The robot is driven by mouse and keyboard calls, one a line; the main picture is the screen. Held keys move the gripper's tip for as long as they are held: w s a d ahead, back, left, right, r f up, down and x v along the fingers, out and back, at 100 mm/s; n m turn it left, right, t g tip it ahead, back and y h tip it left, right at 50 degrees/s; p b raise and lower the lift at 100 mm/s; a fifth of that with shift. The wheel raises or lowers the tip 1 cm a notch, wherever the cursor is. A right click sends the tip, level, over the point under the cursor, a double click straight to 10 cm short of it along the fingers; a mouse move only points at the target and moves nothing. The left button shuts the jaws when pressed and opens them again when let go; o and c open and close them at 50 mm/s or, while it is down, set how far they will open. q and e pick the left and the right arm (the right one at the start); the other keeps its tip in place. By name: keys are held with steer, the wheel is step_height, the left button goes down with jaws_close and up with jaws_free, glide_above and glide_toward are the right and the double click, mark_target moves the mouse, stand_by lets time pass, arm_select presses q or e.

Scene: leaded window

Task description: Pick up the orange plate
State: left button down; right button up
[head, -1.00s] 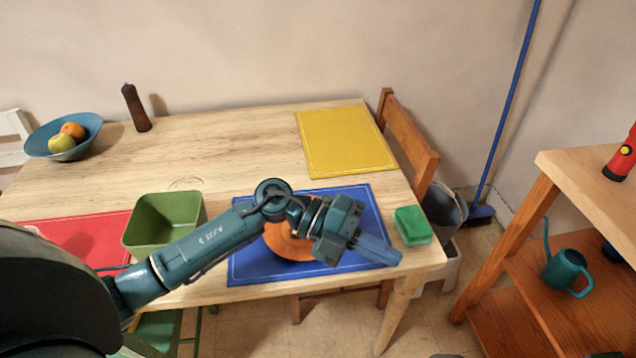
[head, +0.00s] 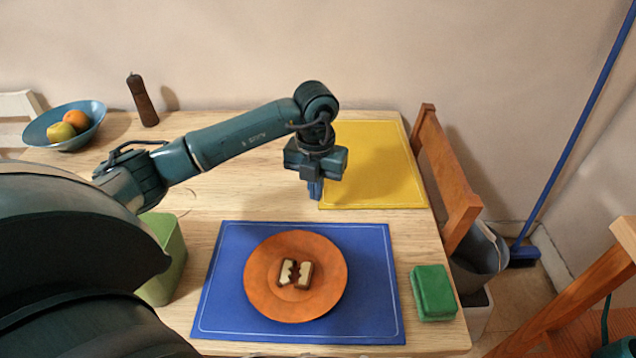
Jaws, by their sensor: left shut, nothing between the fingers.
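The orange plate (head: 265,292) lies flat on the blue placemat (head: 370,310) near the table's front edge. Two small dark and cream pieces (head: 295,274) lie on its middle. My left gripper (head: 315,190) points down above the table, behind the plate and at the left edge of the yellow placemat (head: 380,165). Its fingers are shut with nothing between them, and it is apart from the plate. My right gripper is not in the head view.
A green sponge (head: 433,293) lies right of the blue placemat. A green bin (head: 165,260) stands to its left, partly hidden by my arm. A fruit bowl (head: 85,128) and a dark pepper mill (head: 142,100) stand at the back left. A wooden chair (head: 447,175) stands at the right edge.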

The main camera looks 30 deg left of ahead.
mark_target(311, 230)
arm_select(q)
step_height(311, 230, down, 6)
steer(key=shift+f, duration=0.1)
steer(key=s, duration=0.1)
steer(key=s+p, duration=0.1)
steer(key=s, duration=0.1)
steer(key=shift+d, duration=0.35)
steer(key=shift+s+d, duration=0.15)
steer(key=shift+s, duration=0.25)
